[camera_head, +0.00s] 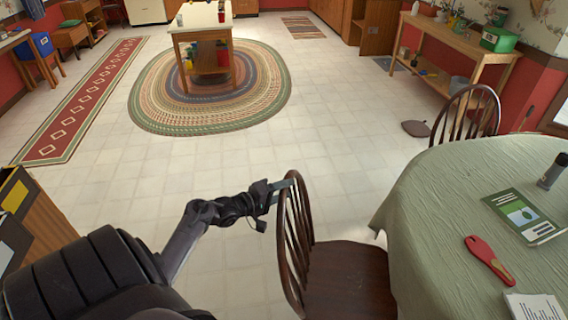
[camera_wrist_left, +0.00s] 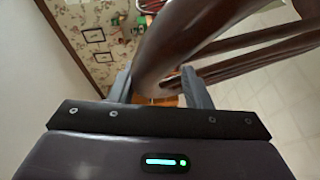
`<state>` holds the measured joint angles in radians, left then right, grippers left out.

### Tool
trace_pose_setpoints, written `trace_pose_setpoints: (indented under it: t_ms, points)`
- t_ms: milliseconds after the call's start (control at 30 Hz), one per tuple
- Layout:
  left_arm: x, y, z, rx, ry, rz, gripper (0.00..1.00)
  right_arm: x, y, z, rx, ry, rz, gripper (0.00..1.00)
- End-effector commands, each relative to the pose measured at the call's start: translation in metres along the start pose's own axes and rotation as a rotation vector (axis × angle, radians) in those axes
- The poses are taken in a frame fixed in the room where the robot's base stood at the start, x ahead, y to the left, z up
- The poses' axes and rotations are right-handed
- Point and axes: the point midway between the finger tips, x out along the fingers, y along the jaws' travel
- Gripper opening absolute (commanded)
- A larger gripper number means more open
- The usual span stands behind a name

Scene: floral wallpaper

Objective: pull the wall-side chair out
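A dark brown wooden chair (camera_head: 345,275) with a spindled back stands at the left side of the round table (camera_head: 440,190), which has a green cloth. My left gripper (camera_head: 281,185) is at the top of the nearer chair's back. In the left wrist view, its fingers (camera_wrist_left: 158,88) stand apart on either side of the curved back rail (camera_wrist_left: 170,45), with a gap visible at the right finger. My right gripper is out of view.
A red-handled tool (camera_head: 488,260), a green booklet (camera_head: 522,214) and a dark cylinder (camera_head: 552,171) lie or stand on the table.

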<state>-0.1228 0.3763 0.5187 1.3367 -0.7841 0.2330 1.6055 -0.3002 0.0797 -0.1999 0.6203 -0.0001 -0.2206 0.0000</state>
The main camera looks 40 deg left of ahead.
Motion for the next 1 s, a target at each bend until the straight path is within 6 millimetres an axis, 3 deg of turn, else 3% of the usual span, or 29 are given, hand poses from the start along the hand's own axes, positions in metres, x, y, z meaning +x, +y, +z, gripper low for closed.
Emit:
trace_pose_setpoints:
  t_ms: [267,700,1000]
  points:
    - [-0.005,0.000,0.001,-0.001,-0.001,0.002,0.44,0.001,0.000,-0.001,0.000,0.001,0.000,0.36]
    - [-0.071,-0.002,0.000,-0.001,0.000,0.000,0.44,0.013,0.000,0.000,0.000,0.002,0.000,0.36]
    - [-0.079,0.000,-0.001,-0.001,0.000,0.001,0.44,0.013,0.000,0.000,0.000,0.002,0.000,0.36]
